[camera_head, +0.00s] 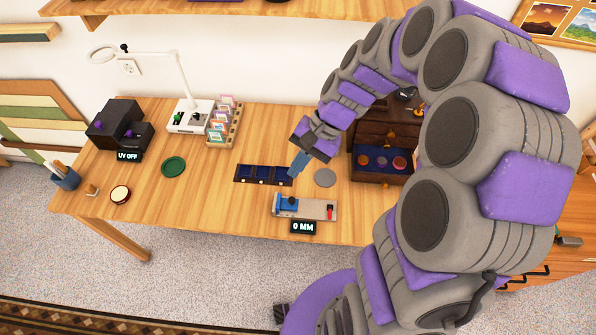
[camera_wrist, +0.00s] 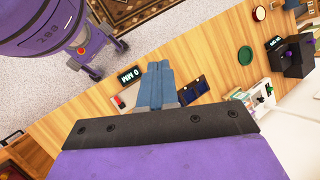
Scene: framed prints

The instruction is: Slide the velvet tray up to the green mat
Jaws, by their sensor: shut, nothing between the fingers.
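The velvet tray (camera_head: 262,174), dark blue with a row of square sections, lies flat on the wooden table near the middle. The round green mat (camera_head: 173,166) lies to its left, with bare wood between them. My gripper (camera_head: 296,169) is shut and empty, with its blue fingers pointing down at the tray's right end. Whether they touch the tray, I cannot tell. In the wrist view, the fingers (camera_wrist: 158,78) hide part of the tray (camera_wrist: 194,92), and the green mat (camera_wrist: 245,55) shows beyond it.
A grey disc (camera_head: 325,178) and a gauge reading 0 MM (camera_head: 304,227) lie near the gripper. A wooden chest (camera_head: 380,135) with an open drawer stands right.

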